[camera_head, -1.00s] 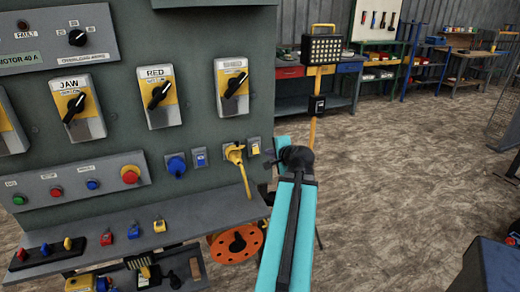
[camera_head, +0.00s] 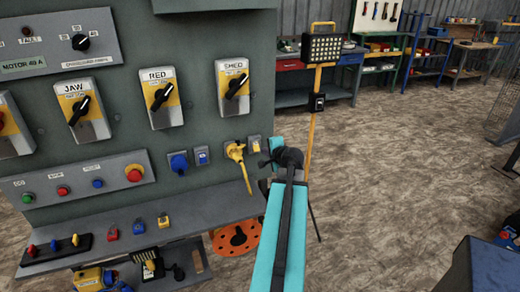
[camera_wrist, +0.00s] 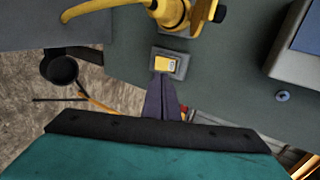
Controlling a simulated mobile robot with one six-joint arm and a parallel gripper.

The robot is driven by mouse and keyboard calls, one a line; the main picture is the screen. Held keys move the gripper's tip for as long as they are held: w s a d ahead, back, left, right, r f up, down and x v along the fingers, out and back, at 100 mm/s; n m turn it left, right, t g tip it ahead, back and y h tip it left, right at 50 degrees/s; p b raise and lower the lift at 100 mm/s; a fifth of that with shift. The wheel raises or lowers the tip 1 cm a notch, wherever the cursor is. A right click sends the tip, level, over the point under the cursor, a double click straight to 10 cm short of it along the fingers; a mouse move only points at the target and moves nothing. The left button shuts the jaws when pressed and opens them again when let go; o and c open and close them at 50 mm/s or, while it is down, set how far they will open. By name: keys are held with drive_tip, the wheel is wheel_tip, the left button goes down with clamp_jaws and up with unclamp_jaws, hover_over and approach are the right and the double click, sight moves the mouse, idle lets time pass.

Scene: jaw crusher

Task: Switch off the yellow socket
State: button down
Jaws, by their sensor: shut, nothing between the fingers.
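The yellow socket (camera_head: 236,152) sits on the lower right of the grey-green panel, with a yellow plug and hanging cable in it. In the wrist view its yellow plug (camera_wrist: 172,12) shows at the top. Just right of the socket in the head view is a small switch with a yellow rocker (camera_head: 254,145) in a grey housing. The rocker also shows in the wrist view (camera_wrist: 168,64). My gripper (camera_head: 265,163) is just right of and below this switch. In the wrist view its shut, empty fingertips (camera_wrist: 162,80) point at the switch's edge; I cannot tell whether they touch.
A blue socket (camera_head: 179,162) and its blue switch (camera_head: 201,156) are left of the yellow one. Rotary switches, including one marked SHED (camera_head: 234,86), sit above. A shelf (camera_head: 200,210) juts out below. A yellow lamp stand (camera_head: 312,125) stands behind my arm. Open floor lies right.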

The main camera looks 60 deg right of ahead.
sight(257, 150)
drive_tip(key=shift+p+x, duration=1.05)
drive_tip(key=shift+x, duration=2.55)
drive_tip(key=shift+f, duration=0.1)
